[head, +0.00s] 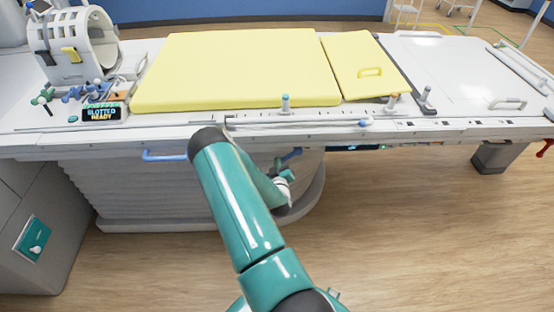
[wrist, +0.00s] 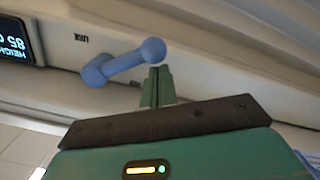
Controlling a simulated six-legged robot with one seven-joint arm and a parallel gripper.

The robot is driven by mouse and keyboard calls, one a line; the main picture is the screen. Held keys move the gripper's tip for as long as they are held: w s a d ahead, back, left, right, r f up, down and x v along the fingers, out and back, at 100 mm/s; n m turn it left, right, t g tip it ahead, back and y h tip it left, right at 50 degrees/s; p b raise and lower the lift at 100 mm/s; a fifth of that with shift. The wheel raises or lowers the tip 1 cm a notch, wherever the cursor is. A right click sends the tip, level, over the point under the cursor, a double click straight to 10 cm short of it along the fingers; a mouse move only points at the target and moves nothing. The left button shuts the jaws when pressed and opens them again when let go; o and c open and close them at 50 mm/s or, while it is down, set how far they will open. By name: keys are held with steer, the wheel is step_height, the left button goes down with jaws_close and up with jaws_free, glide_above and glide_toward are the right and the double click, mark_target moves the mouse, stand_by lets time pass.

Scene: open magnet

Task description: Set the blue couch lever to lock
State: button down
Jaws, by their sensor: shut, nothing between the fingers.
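The blue couch lever (wrist: 125,62) shows in the wrist view on the pale couch side. It has a round hub at its left and a knobbed end at its upper right, so it lies aslant. My gripper (wrist: 157,82) is shut and empty, its green fingertips just below the knobbed end; I cannot tell whether they touch it. In the head view a small part of the blue lever (head: 292,154) shows under the couch edge, beside my gripper (head: 284,172), which my arm partly hides.
A small dark label (wrist: 82,38) stands above the hub, upside down. A height display (wrist: 15,42) is at the left of the wrist view. The couch top (head: 460,70) overhangs the pedestal (head: 140,195). A blue rail handle (head: 165,156) is left of my arm. Open floor (head: 420,230) lies to the right.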

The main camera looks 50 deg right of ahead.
steer(key=s+d+f+n, duration=0.3)
steer(key=s+f+n, duration=0.1)
steer(key=n, duration=0.4)
steer(key=shift+d+f+n+h, duration=0.25)
steer(key=shift+f+n+h, duration=0.05)
steer(key=shift+f, duration=0.3)
steer(key=shift+s, duration=0.1)
steer(key=shift+s, duration=0.1)
stand_by(0.4)
